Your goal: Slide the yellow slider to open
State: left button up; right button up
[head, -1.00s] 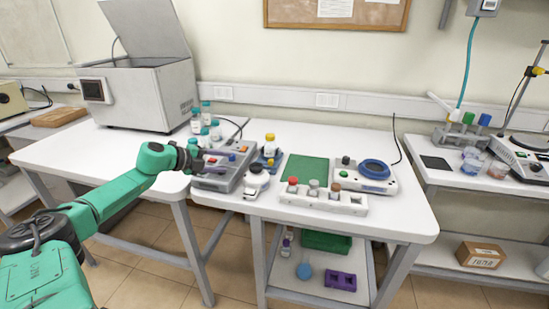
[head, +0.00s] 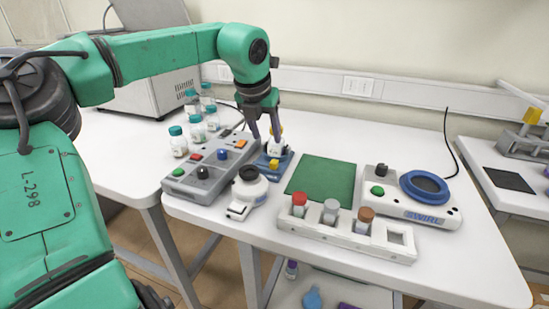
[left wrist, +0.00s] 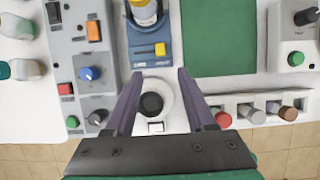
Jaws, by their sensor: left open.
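The yellow slider (left wrist: 160,49) is a small block on the front of a blue device (left wrist: 137,52), just beyond my fingertips in the left wrist view. In the head view the yellow slider (head: 274,163) shows at the blue device's (head: 286,159) front, below my gripper. A yellow-capped bottle (left wrist: 144,12) sits in the back of the blue device. My left gripper (head: 265,136) points down above the device, open and empty. In the left wrist view its fingertips (left wrist: 158,73) lie apart, on the near side of the slider. My right gripper is out of view.
A grey control box (head: 210,172) with knobs stands left. A white round device (head: 250,187) with a black knob is in front. A green mat (head: 322,181), a vial rack (head: 345,238) and a swirl mixer (head: 408,204) stand right. Several teal-capped bottles (head: 197,127) stand behind left.

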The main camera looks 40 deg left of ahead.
pick_arm(q)
send_near(274, 161)
notch_tip(274, 161, down, 2)
jog(key=x, duration=0.6)
jog(key=shift+w+r+p, duration=0.1)
jog(key=shift+w+p, duration=0.25)
jog(key=shift+p, duration=0.05)
jog(key=shift+a+f, duration=0.1)
jog(key=shift+f, duration=0.25)
jog(key=shift+w, duration=0.1)
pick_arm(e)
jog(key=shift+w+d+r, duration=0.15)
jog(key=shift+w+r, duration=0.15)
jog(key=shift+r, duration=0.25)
pick_arm(q)
grip_shut()
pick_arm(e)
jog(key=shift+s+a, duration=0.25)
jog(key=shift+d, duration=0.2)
